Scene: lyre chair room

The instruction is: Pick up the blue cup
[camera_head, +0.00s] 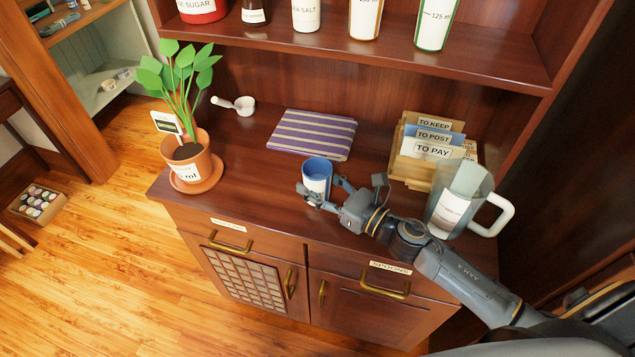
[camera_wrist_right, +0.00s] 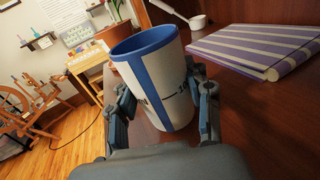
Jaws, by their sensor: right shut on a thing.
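The blue cup (camera_head: 317,172) has a blue rim and inside and a pale, marked outer wall. It is at the front middle of the wooden cabinet top (camera_head: 245,185). My right gripper (camera_head: 322,191) comes in from the right and is shut on the cup, one finger on each side. In the right wrist view the cup (camera_wrist_right: 152,75) fills the middle between the fingers of my right gripper (camera_wrist_right: 162,112) and looks tilted there. Whether its base touches the cabinet top I cannot tell. My left gripper is not in view.
A striped purple cloth or book (camera_head: 312,134) lies behind the cup. A potted plant (camera_head: 187,155) and a white scoop (camera_head: 240,105) are at the left. A letter holder (camera_head: 415,175) and a clear jug (camera_head: 445,212) stand at the right. A shelf (camera_head: 390,55) overhangs the back.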

